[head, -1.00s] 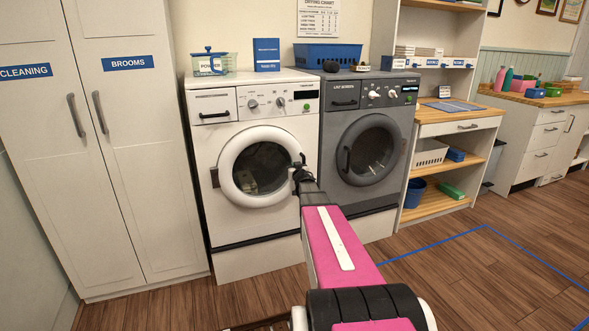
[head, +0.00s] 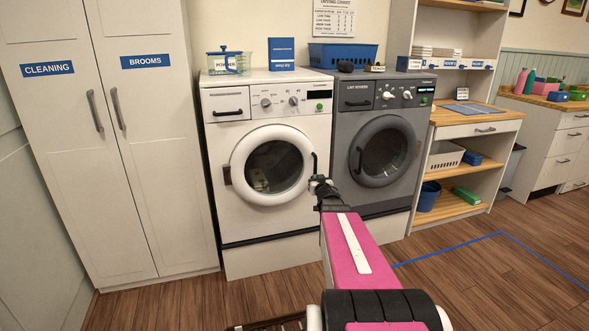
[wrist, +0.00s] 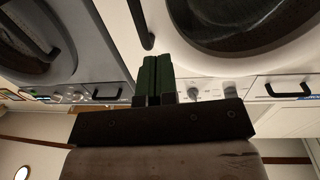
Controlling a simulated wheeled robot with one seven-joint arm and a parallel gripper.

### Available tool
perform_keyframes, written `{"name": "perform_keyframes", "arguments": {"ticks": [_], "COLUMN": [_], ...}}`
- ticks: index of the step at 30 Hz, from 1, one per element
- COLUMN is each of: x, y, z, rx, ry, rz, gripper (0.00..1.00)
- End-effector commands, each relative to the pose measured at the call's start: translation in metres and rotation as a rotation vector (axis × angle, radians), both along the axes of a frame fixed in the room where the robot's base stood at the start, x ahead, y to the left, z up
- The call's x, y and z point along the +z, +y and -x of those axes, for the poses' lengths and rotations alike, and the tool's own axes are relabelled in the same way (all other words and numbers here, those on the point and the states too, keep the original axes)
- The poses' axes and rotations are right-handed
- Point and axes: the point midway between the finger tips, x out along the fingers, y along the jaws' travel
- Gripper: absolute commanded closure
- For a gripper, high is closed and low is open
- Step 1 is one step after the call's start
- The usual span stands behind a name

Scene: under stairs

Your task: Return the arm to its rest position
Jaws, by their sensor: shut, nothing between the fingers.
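My arm shows in the head view as a pink and white link reaching forward from the bottom of the picture. My gripper (head: 318,180) is at its far end, dark and small, in front of the right edge of the white washer (head: 222,165). In the wrist view the two green fingers of my gripper (wrist: 155,80) lie side by side, shut and empty. The white washer's round door (head: 236,163) looks closed, and its dark handle stands just beyond the gripper. I cannot tell whether the gripper touches the handle.
A grey dryer (head: 352,145) stands right of the washer. Tall white cabinets (head: 170,190) stand on the left. A wooden shelf unit (head: 450,215) with a blue bucket (head: 429,195) is right of the dryer. The wooden floor (head: 480,260) at right is clear, with blue tape lines.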

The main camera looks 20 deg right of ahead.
Motion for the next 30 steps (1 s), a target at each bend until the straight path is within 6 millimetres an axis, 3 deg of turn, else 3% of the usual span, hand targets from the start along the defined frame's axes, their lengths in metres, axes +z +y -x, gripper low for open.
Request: {"name": "perform_keyframes", "arguments": {"ticks": [8,14,20,24,30], "x": [-0.012,-0.048,-0.094,-0.122,-0.146], "y": [0.007,0.028,0.067,0.105,0.162], "z": [0.009,0.033,0.082,0.128,0.202], "rx": [-0.056,-0.168,-0.227,-0.206,-0.094], "ry": [0.079,0.315,0.656,0.925,1.290], "rz": [-0.006,-0.018,-0.034,-0.042,-0.047], "gripper": [1.00,1.00,1.00,1.00,1.00]}}
